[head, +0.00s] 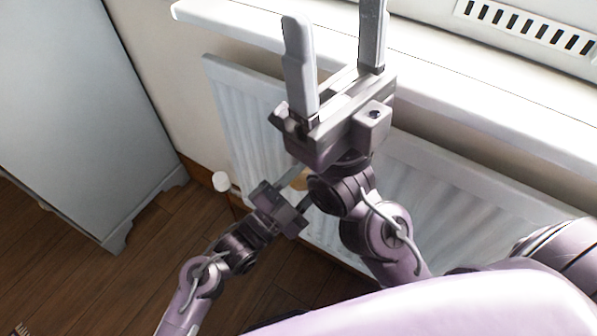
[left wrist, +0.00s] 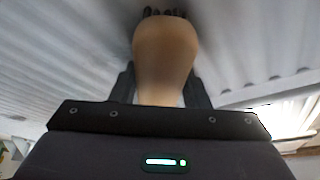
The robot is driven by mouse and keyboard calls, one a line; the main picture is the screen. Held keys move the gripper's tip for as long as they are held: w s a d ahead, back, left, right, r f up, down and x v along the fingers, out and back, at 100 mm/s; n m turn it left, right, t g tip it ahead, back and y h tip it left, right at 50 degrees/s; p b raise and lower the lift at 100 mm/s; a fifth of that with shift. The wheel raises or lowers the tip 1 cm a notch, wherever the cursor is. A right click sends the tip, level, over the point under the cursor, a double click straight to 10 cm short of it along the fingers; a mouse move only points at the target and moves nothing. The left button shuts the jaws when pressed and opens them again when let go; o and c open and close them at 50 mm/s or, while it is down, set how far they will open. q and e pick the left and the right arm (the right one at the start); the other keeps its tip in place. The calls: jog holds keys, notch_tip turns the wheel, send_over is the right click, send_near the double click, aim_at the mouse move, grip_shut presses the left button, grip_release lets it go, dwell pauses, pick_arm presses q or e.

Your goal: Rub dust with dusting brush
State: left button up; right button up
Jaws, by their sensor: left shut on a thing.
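My left gripper (head: 297,180) is low in front of the radiator, mostly below and behind my right arm in the head view. It is shut on the dusting brush (left wrist: 164,55), whose tan, rounded handle fills the middle of the left wrist view. Dark bristles show at the brush's far end, close to the pale ribbed radiator; I cannot tell whether they touch it. In the head view only a small tan part of the brush (head: 301,182) shows. My right gripper (head: 334,22) is open and empty, raised in front of the windowsill. I cannot make out any dust.
The white radiator (head: 235,105) runs along the wall under the white windowsill (head: 450,85). A grey cabinet (head: 75,90) stands at the left. A white valve knob (head: 221,181) sticks out by the radiator's lower left. The wooden floor (head: 150,225) between cabinet and radiator is clear.

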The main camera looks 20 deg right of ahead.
pick_arm(q)
jog(key=s+d+p, duration=0.1)
jog(key=s+d, duration=0.4)
jog(key=s, duration=0.1)
jog(key=shift+s+p, duration=0.3)
dwell(0.5)
jog(key=shift+a, duration=0.15)
jog(key=shift+s+a+p, duration=0.75)
jog(key=shift+s+a, duration=0.2)
jog(key=shift+a, duration=0.25)
jog(key=shift+s+a+p, duration=0.7)
jog(key=shift+s+a, duration=0.2)
jog(key=shift+a, duration=0.25)
